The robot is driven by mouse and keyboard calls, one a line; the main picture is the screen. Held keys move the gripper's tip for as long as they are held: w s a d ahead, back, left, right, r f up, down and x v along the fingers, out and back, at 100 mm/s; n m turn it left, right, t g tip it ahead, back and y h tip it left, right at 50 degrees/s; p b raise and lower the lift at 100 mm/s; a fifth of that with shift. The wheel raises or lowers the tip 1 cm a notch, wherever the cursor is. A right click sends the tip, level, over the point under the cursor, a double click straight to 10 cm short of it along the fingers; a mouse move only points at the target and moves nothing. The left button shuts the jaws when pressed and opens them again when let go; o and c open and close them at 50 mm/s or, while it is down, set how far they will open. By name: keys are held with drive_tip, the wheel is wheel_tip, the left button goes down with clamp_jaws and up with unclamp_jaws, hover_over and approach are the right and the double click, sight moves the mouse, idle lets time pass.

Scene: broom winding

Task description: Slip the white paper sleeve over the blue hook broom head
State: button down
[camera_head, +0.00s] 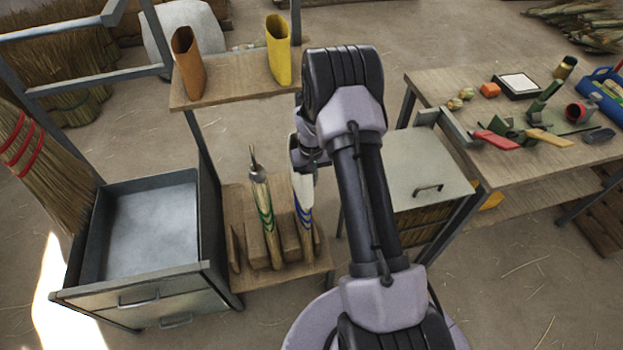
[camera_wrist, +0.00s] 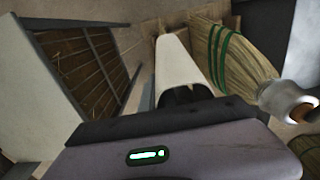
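The white paper sleeve (camera_head: 303,187) is upright at the top of the blue-banded broom head (camera_head: 304,217), with blue bands showing just below it. I cannot tell how far the sleeve encloses the head; its top and hook are hidden. My gripper (camera_head: 307,158) is at the sleeve's upper end. In the wrist view the sleeve (camera_wrist: 176,62) runs away from the dark fingers (camera_wrist: 186,96), which appear closed on its near end. The blue head does not show clearly there.
A green-banded broom head (camera_head: 263,205) with a metal top stands close at the left; it is near my fingers in the wrist view (camera_wrist: 232,60). Orange (camera_head: 188,65) and yellow (camera_head: 279,50) sleeves stand on the shelf above. A drawer cabinet (camera_head: 415,165) is at the right.

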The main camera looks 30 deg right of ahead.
drive_tip(key=shift+f, duration=0.1)
drive_tip(key=shift+f+b, duration=2.6)
drive_tip(key=shift+f, duration=0.6)
wheel_tip(320, 180, up, 26)
drive_tip(key=p, duration=1.6)
drive_tip(key=shift+f+p, duration=0.2)
drive_tip(key=shift+p, duration=0.1)
